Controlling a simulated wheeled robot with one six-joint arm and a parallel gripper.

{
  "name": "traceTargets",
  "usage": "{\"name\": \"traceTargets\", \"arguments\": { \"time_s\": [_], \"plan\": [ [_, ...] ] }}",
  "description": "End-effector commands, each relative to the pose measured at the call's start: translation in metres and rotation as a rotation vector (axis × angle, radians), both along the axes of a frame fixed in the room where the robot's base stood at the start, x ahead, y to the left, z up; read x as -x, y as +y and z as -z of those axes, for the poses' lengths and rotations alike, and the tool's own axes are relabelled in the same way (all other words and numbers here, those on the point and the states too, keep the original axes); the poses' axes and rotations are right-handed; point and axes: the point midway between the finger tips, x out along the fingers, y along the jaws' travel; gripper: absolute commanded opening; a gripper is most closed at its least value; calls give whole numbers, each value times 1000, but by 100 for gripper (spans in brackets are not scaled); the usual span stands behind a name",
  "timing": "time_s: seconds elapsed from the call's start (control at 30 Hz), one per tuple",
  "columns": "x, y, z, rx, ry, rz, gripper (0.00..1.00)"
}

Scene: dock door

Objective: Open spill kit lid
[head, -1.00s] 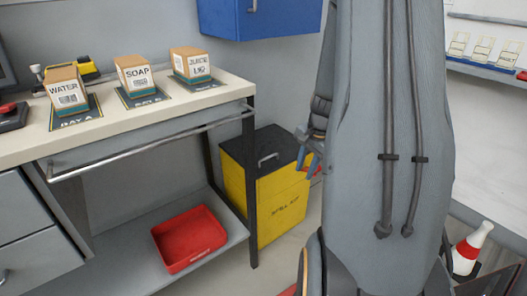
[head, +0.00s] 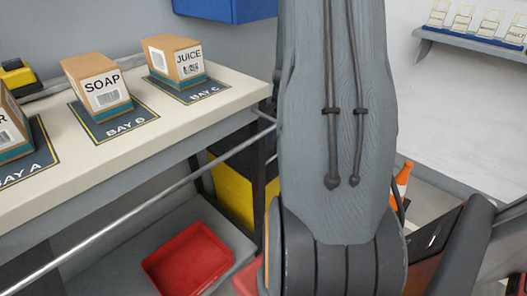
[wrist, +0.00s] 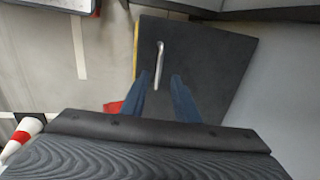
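The spill kit is a yellow box (head: 234,193) beside the bench's end leg in the head view, mostly hidden by my arm and the bench. In the wrist view its dark flat lid (wrist: 215,62) is seen from above, with a thin yellow edge at the left. A silver bar handle (wrist: 159,62) lies on the lid near that edge. My gripper (wrist: 161,80) has two blue fingers, spread apart and empty. The handle's lower end shows between the fingertips; whether they are level with it I cannot tell. My gripper is hidden in the head view.
The bench (head: 225,105) carries boxes on bay mats at left. A red tray (head: 188,258) lies on its lower shelf. An orange-and-white bottle (head: 401,180) stands at right. A blue cabinet (head: 225,8) hangs above. Bare floor (wrist: 45,60) lies left of the kit in the wrist view.

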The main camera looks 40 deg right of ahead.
Motion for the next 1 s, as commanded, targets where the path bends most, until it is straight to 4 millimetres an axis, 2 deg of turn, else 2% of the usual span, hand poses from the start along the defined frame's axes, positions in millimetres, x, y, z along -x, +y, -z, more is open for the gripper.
{"name": "traceTargets", "arguments": {
  "time_s": [0.3,0.43,0.6,0.87,1.0],
  "plan": [
    [-8,1,48,-2,3,1,28],
    [-12,2,63,-1,2,0,28],
    [-14,2,71,-1,1,-2,28],
    [-15,2,72,1,1,-3,28],
    [-15,3,72,1,1,-3,4]
  ]
}}
